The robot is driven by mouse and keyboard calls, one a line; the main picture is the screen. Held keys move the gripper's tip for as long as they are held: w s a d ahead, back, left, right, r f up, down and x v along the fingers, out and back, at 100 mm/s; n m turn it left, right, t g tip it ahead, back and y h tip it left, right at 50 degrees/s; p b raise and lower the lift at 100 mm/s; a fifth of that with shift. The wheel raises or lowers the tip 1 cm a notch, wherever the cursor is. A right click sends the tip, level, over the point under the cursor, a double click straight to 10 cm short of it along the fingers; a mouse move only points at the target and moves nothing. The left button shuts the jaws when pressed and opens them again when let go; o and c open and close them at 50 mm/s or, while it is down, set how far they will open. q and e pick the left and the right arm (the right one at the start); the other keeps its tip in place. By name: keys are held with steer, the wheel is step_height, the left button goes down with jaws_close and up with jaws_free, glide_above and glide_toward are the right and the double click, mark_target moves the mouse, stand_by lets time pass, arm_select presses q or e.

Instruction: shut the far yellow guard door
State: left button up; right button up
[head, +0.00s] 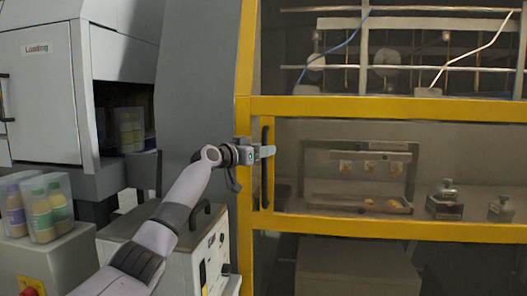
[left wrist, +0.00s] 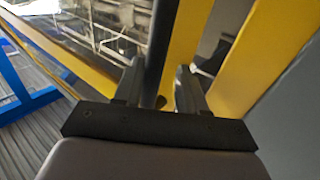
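The yellow guard door (head: 400,229) is a clear panel in a yellow frame at the right of the head view. A dark vertical handle (head: 264,180) runs along its left side. My left gripper (head: 270,152) is at the upper part of this handle. In the left wrist view its two fingers (left wrist: 160,88) stand apart, with the dark handle bar (left wrist: 158,40) between them and some space beside it. A yellow door edge (left wrist: 187,40) and a yellow post (left wrist: 265,50) show there with a gap between them. My right gripper is not in view.
A yellow post (head: 244,90) stands left of the door. A grey loading cabinet (head: 38,95) and bottles in clear packs (head: 45,212) are at the left. A low grey box with a control panel (head: 212,262) stands below my left arm. Machine parts sit behind the panel.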

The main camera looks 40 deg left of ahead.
arm_select(q)
steer(key=shift+d, duration=0.15)
steer(key=s+b, duration=0.2)
steer(key=s, duration=0.5)
steer(key=shift+b, duration=0.3)
stand_by(0.5)
